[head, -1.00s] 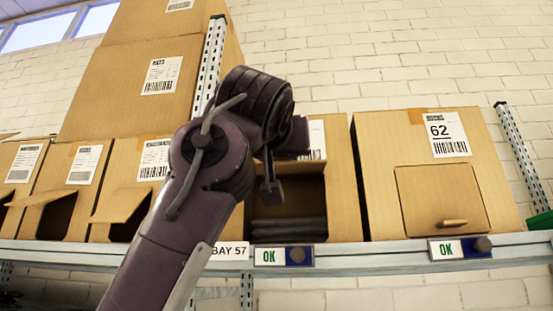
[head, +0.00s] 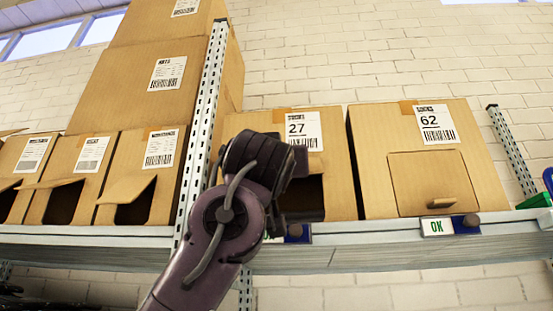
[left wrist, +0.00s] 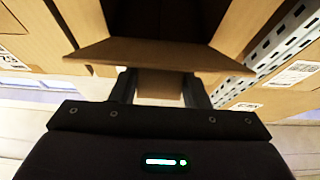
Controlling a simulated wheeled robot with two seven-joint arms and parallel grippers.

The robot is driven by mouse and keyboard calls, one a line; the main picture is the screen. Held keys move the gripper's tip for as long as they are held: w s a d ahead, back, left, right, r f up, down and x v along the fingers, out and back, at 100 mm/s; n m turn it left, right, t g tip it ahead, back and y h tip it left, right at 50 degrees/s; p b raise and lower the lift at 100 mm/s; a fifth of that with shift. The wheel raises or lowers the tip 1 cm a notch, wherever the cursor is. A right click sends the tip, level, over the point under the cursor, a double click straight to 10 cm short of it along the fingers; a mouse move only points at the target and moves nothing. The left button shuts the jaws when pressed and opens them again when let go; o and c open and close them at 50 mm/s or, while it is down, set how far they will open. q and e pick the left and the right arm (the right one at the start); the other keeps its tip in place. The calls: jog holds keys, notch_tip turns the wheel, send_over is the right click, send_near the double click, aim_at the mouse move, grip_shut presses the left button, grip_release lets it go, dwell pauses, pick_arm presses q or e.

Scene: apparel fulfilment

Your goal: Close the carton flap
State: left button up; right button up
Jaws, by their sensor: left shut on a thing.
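Carton 27 (head: 338,150) stands on the shelf with a dark front opening, largely behind my left arm in the head view. Its flap (left wrist: 155,54) shows as a brown board sticking out in front of the dark opening in the left wrist view. My left gripper (left wrist: 158,88) is at the flap's outer edge, its two fingers on either side of a narrower brown piece (left wrist: 160,84), likely the flap's pull tab, and is shut on it. The head view hides the fingertips behind my arm. My right gripper is not in view.
Carton 62 (head: 365,170) stands close on the right with its flap (head: 436,183) shut. A perforated metal upright (head: 203,130) stands left of carton 27. Several cartons with open flaps are beyond it. The shelf edge (head: 365,257) runs below.

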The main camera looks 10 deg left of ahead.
pick_arm(q)
jog(key=shift+w+f, duration=0.2)
jog(key=shift+f, duration=0.05)
jog(key=o, duration=1.4)
jog(key=shift+w, duration=0.2)
jog(key=shift+s, duration=0.25)
jog(key=b+v, duration=0.5)
jog(key=v, duration=0.2)
jog(key=shift+s+f, duration=0.1)
jog(key=shift+s, duration=0.15)
